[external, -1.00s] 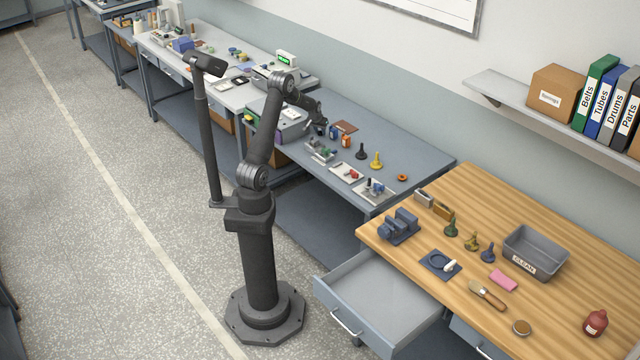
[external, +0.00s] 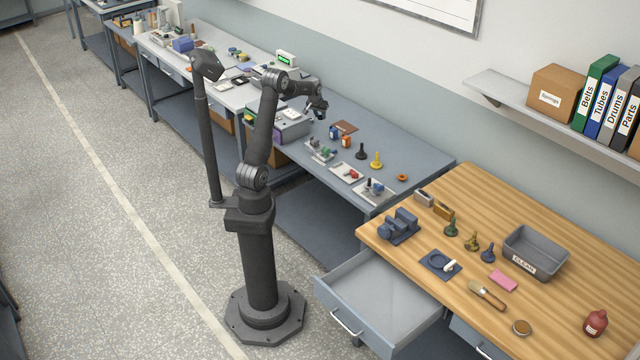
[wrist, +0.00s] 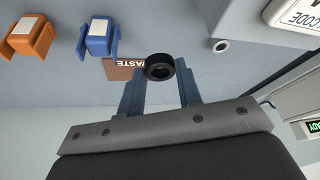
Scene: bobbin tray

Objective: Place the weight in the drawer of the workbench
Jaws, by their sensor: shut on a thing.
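My gripper (external: 318,112) is raised above the grey-blue bench in the external view. In the wrist view its two blue-grey fingers (wrist: 160,84) are shut on a small black round piece (wrist: 159,66) with a dark hollow in its end. I take this piece to be the weight; in the external view it is too small to make out clearly. The drawer (external: 375,295) of the wooden workbench (external: 585,240) is pulled open at the bench's front left. Its visible inside looks empty.
Blue (wrist: 98,38) and orange (wrist: 30,38) holders and a brown mat marked WASTE (wrist: 122,68) lie below my gripper. Small trays and stands fill the grey-blue bench's middle. A vise (external: 399,226) and a grey CLEAN bin (external: 536,252) stand on the workbench.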

